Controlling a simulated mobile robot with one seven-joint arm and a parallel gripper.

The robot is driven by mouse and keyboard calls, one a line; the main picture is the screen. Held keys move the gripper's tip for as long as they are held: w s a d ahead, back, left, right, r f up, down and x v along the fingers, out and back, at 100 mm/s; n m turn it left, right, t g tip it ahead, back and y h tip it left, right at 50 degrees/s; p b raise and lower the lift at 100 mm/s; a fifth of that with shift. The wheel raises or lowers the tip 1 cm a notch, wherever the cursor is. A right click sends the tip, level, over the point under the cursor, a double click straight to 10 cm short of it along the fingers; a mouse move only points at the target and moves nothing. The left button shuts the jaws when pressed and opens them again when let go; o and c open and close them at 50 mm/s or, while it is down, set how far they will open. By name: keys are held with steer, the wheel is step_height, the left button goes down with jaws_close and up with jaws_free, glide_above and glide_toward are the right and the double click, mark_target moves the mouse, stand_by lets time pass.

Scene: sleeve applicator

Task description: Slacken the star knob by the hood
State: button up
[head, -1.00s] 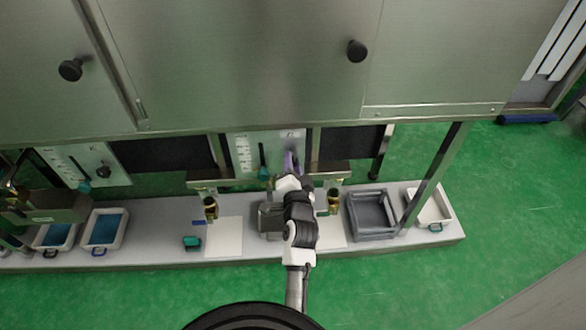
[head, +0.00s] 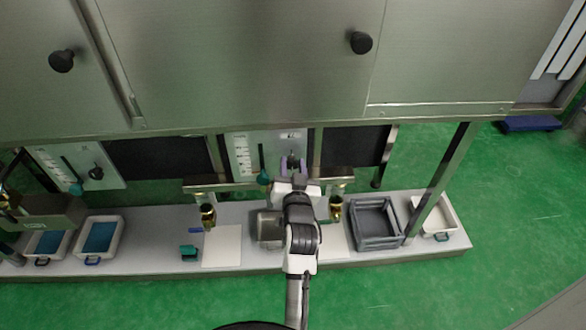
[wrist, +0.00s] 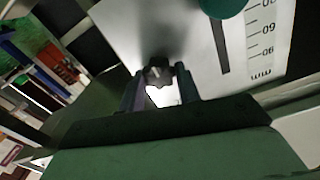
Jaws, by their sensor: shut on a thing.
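The dark star knob (head: 292,160) sits on a pale plate with a scale, under the large metal hood (head: 240,70). In the wrist view the knob (wrist: 158,73) is a dark lobed shape between my two fingertips. My gripper (head: 292,168) reaches up to it with one purple-grey finger on each side. In the wrist view my gripper (wrist: 159,82) is shut on the knob, with its fingers at the knob's left and right. The knob's stem is hidden.
A teal knob (head: 265,177) on a slot stands close left of my gripper. Another scaled plate with a dark star knob (head: 96,173) is at far left. Below are brass fittings (head: 336,208), a grey crate (head: 375,222) and trays on a narrow bench.

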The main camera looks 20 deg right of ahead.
steer(key=shift+r, duration=0.1)
stand_by(0.3)
steer(key=o, duration=1)
